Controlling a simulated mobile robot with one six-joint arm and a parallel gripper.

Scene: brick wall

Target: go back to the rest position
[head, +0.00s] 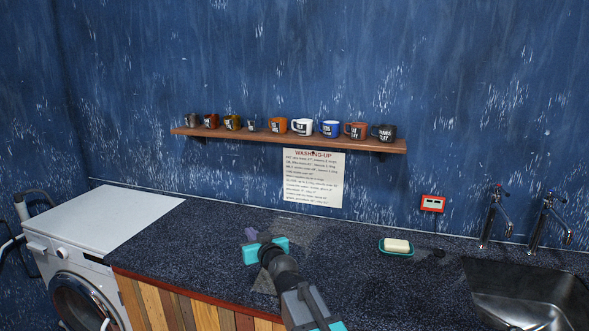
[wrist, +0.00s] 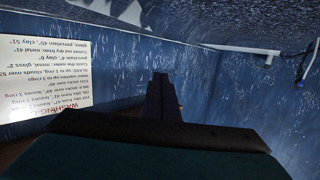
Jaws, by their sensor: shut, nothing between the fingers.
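My gripper (head: 251,233) is shut and empty, seen in the head view above the dark speckled counter (head: 190,237), left of the middle. My arm reaches up to it from the bottom edge and hides part of the counter. In the wrist view the closed fingers of my gripper (wrist: 164,100) stand dark against the blue wall, with nothing held. No marker of a rest position shows in either view.
A shelf (head: 290,139) with several mugs hangs above a washing-up notice (head: 313,178), which appears upside down in the wrist view (wrist: 45,85). A washing machine (head: 75,262) stands left. A soap dish (head: 396,252), taps (head: 493,218) and sink (head: 525,290) are right.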

